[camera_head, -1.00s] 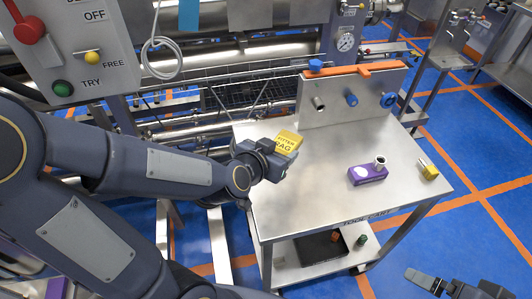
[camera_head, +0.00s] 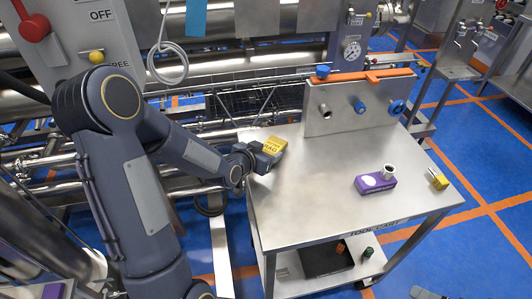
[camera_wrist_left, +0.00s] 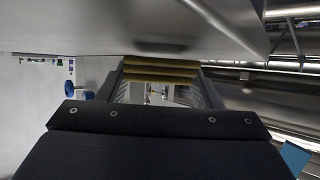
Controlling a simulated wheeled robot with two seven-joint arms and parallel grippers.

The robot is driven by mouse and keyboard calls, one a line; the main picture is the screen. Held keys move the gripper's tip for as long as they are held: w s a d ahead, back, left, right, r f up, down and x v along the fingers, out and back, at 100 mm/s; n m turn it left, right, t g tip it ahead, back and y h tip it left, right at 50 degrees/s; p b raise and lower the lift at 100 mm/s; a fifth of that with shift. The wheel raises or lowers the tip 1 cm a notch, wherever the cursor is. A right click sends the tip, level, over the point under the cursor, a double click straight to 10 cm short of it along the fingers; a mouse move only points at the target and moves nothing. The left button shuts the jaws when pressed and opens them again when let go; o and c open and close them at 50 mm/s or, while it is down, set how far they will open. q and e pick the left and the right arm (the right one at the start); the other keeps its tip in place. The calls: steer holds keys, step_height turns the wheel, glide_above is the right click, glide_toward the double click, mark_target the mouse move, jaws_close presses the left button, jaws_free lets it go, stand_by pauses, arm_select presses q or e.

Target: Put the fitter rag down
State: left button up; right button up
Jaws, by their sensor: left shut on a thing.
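The yellow fitter rag (camera_head: 273,146), with dark lettering, is a small folded block at the left back part of the tool cart's steel top (camera_head: 330,210). My left gripper (camera_head: 264,154) is shut on it, coming in from the left at the cart's left edge. In the left wrist view the rag (camera_wrist_left: 160,69) shows as yellow layers between the two fingers, close to the grey cart surface. I cannot tell whether it touches the top. My right gripper is not clearly in view; only a small dark piece shows at the bottom right.
A purple box (camera_head: 375,183) with a metal ring stands on the cart's right half, with a yellow item (camera_head: 438,179) near the right edge. An upright panel with blue knobs (camera_head: 362,107) and an orange bar stands at the back. The cart's middle is bare.

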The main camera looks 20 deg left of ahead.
arm_select(q)
steer(key=shift+f, duration=0.45)
steer(key=shift+f, duration=0.15)
steer(key=o, duration=0.9)
steer(key=shift+o, duration=0.2)
steer(key=shift+r, duration=0.2)
steer(key=s+a+r+n+g+y, duration=0.15)
steer(key=s+r, duration=0.25)
steer(key=s, duration=0.5)
steer(key=s+r+n+g, duration=0.1)
steer(key=s+r+g, duration=0.1)
steer(key=s+r, duration=0.45)
steer(key=s+d+g+h, duration=0.1)
steer(key=s+d, duration=0.2)
steer(key=s, duration=0.4)
steer(key=s+d+r+g+h, duration=0.1)
steer(key=s+d+g+h, duration=0.1)
steer(key=s, duration=0.5)
steer(key=shift+s+d+n, duration=0.15)
steer(key=shift+d+n, duration=0.3)
steer(key=shift+d, duration=0.4)
